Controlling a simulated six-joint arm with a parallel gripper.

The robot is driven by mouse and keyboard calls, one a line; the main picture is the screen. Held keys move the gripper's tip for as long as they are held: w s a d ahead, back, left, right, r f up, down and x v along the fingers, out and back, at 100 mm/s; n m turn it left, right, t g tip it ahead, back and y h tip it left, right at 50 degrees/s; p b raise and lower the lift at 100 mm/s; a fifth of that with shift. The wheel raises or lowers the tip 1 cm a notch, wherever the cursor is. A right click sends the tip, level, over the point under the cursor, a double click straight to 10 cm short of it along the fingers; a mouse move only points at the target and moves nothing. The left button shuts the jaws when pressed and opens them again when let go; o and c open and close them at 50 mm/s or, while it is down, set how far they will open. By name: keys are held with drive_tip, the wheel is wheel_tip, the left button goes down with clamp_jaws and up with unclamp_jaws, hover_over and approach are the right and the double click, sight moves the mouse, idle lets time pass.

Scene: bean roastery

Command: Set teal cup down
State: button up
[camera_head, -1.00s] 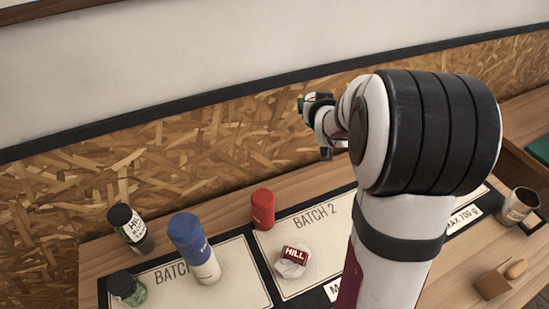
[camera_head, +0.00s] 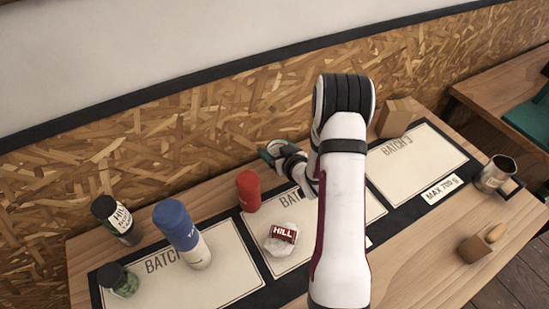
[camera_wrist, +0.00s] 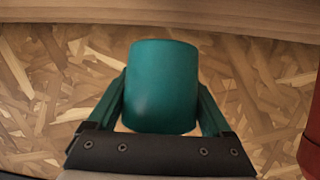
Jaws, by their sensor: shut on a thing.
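The teal cup (camera_wrist: 162,88) fills the middle of the wrist view. My gripper (camera_wrist: 162,112) is shut on it, with one finger on each side. In the head view my gripper (camera_head: 280,152) is above the back of the table, near the chipboard wall panel and behind the Batch 2 mat. Only a small greenish patch of what it holds shows there, and my arm hides part of the table. I cannot tell whether the cup touches anything below.
A red canister (camera_head: 249,191) stands close left of my gripper. A blue-topped bottle (camera_head: 182,234) and two dark-lidded jars are further left. The Batch 3 mat (camera_head: 420,160) is mostly bare.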

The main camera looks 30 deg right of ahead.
wheel_tip(320, 180, down, 4)
drive_tip(key=shift+w+a+f, duration=0.1)
drive_tip(key=shift+w, duration=0.05)
drive_tip(key=o, duration=1.2)
drive_tip(key=shift+f, duration=0.1)
drive_tip(key=v, duration=1.1)
drive_tip(key=shift+s+r, duration=0.25)
drive_tip(key=shift+s, duration=0.05)
drive_tip(key=s+a+r+m+g+y, duration=0.1)
drive_tip(key=s+a+r+g, duration=0.3)
drive_tip(key=s+a, duration=0.3)
drive_tip(key=s+a+r+m+g, duration=0.2)
drive_tip(key=s+a+r+g, duration=0.2)
drive_tip(key=s, duration=0.5)
drive_tip(key=s+a+r+m+g+y, duration=0.1)
drive_tip(key=s+a+r+g, duration=0.4)
drive_tip(key=s+a+r, duration=0.3)
drive_tip(key=shift+a+m+y, duration=0.3)
drive_tip(key=shift+a+m, duration=0.1)
drive_tip(key=shift+a, duration=0.65)
